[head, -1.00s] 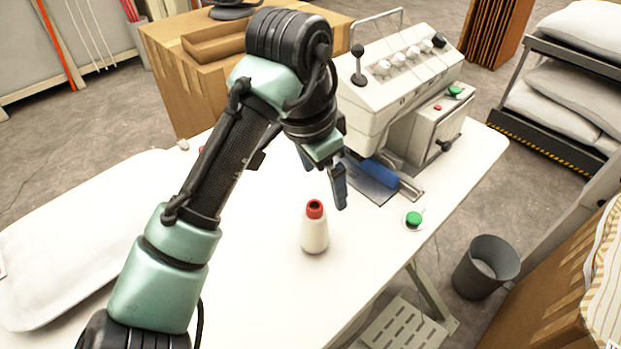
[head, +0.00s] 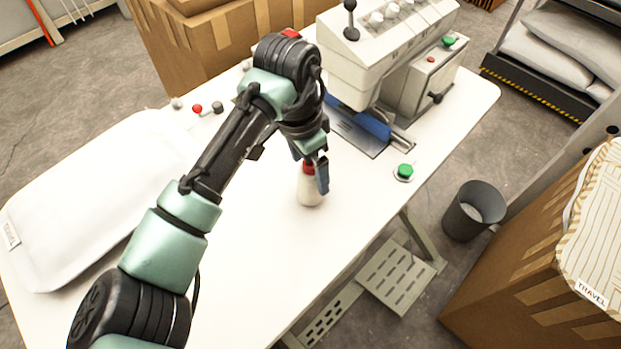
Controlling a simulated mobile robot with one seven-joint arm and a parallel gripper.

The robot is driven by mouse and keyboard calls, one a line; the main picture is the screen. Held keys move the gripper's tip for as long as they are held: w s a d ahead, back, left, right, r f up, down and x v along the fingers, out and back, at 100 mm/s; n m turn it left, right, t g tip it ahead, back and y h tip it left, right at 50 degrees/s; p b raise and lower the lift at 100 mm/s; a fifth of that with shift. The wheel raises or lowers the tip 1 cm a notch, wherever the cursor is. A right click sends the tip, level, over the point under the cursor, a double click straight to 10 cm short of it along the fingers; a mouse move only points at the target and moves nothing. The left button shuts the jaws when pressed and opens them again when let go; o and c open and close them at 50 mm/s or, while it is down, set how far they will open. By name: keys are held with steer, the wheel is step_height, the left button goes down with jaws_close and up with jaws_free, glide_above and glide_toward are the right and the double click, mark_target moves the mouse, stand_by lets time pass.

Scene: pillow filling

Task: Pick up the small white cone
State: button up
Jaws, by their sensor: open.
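The small white cone (head: 309,191) stands upright on the white table (head: 262,262), with a red top partly hidden by my gripper. My gripper (head: 310,178) is at the cone's top, pointing down, with one blue finger in front of the cone's right side. The other finger shows only in part at the upper left of the red top. The jaws are open. I cannot tell whether a finger touches the cone.
A sewing machine (head: 385,50) stands at the back of the table, with a green button (head: 404,171) right of the cone. A white pillow (head: 95,195) lies at the left. A grey bin (head: 473,211) stands on the floor. The table front is clear.

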steer(key=f, duration=0.3)
steer(key=shift+w+d+f, duration=0.1)
steer(key=shift+w+d, duration=0.05)
steer(key=shift+d, duration=0.15)
steer(key=shift+c, duration=0.3)
jaws_close()
